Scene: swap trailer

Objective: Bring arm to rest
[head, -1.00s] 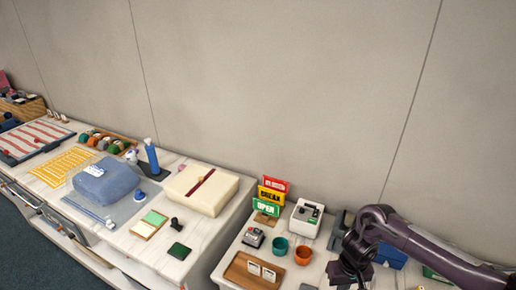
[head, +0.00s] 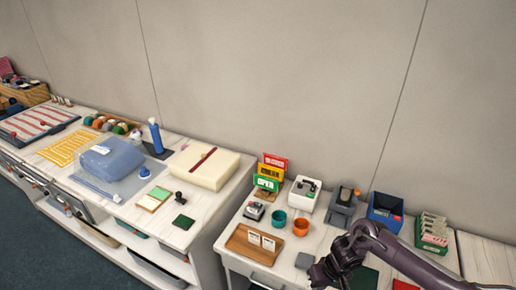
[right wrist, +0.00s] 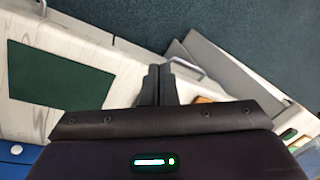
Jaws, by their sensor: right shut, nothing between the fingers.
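My right arm comes in from the right in the head view. Its gripper (head: 328,272) hangs over the front part of the right-hand counter, just right of the wooden tray. In the right wrist view the two dark fingers of the gripper (right wrist: 158,72) are together with nothing between them. Below them lie a dark green mat (right wrist: 60,73) on the pale counter and the dark blue floor. My left gripper is in neither view.
The right counter holds a wooden tray (head: 237,244), teal cup (head: 279,217), orange cup (head: 301,227), OPEN signs (head: 268,183), a grey device (head: 341,210) and a blue bin (head: 385,213). A cream box (head: 205,166) stands on the left counter. The wall is behind.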

